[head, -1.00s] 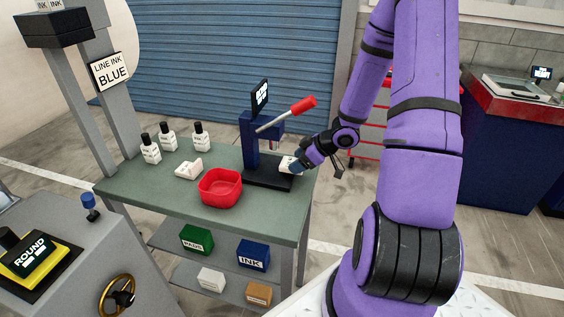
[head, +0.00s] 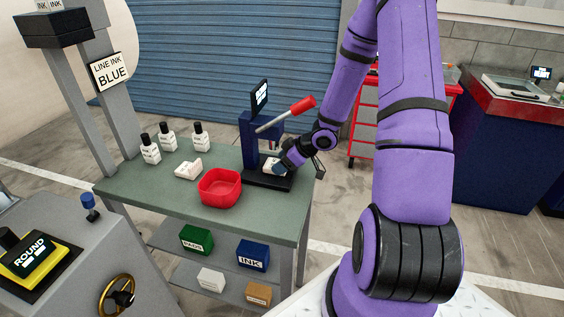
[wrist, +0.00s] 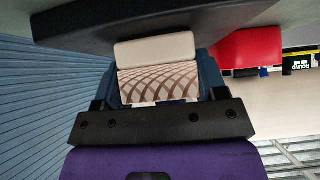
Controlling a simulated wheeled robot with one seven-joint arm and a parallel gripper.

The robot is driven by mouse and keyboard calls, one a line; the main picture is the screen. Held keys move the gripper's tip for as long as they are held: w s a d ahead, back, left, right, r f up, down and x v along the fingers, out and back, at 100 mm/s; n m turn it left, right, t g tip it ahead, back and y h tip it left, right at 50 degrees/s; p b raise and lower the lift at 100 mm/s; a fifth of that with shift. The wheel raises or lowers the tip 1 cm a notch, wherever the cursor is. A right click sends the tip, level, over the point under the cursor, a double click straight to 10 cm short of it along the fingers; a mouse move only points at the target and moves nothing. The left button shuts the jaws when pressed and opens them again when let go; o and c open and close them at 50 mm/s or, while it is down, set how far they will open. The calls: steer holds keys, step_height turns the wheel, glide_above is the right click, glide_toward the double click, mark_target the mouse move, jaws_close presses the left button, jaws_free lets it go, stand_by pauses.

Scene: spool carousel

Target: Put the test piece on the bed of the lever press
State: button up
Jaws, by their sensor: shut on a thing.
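The lever press (head: 250,140) is dark blue with a red-tipped lever and stands at the back right of the green table. Its dark bed (head: 256,180) lies at its foot. My gripper (head: 281,169) is at the bed's right part, shut on the white test piece (head: 270,164). In the wrist view the test piece (wrist: 156,68) is pale with a brown crossed-line pattern, held between the fingers. A dark part of the press (wrist: 120,25) fills the top of that view. I cannot tell whether the piece touches the bed.
A red bin (head: 220,188) stands just left of the press. Another white piece (head: 188,169) and several ink bottles (head: 168,137) stand farther left on the table (head: 140,186). The press lever (head: 288,115) sticks out above my gripper.

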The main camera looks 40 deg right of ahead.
steer(key=o, duration=1)
steer(key=shift+f, duration=0.1)
steer(key=shift+s+d+r, duration=0.1)
steer(key=shift+d+r, duration=0.05)
steer(key=shift+r, duration=0.2)
steer(key=v, duration=1.1)
steer(key=shift+s+r, duration=0.15)
steer(key=shift+s, duration=0.05)
